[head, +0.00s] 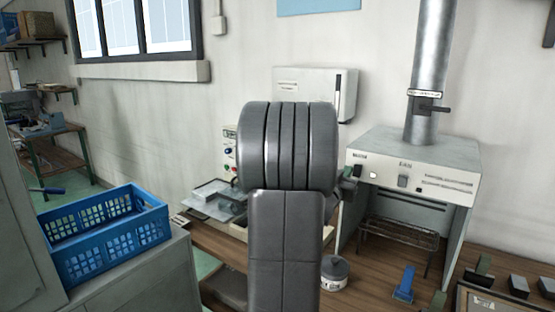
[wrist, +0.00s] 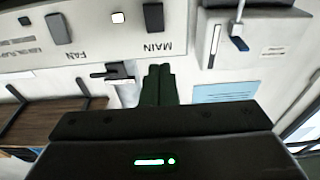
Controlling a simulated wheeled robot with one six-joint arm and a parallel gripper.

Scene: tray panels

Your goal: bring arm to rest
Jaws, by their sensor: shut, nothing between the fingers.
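My gripper (wrist: 158,85) shows in the wrist view with its two dark green fingers together and nothing between them. It is in the air, and the wrist view behind it appears upside down. A white panel (wrist: 100,28) marked MAIN and FAN fills the upper left there. In the head view my own grey arm stands folded in the middle of the picture and hides most of the gripper and part of the bench behind it.
A fume hood (head: 421,160) with a metal duct (head: 433,60) stands right of my arm on the wooden bench (head: 375,285). A round tub (head: 334,272) and a blue stand (head: 404,284) are on the bench. A blue crate (head: 108,262) sits on a grey cabinet at left.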

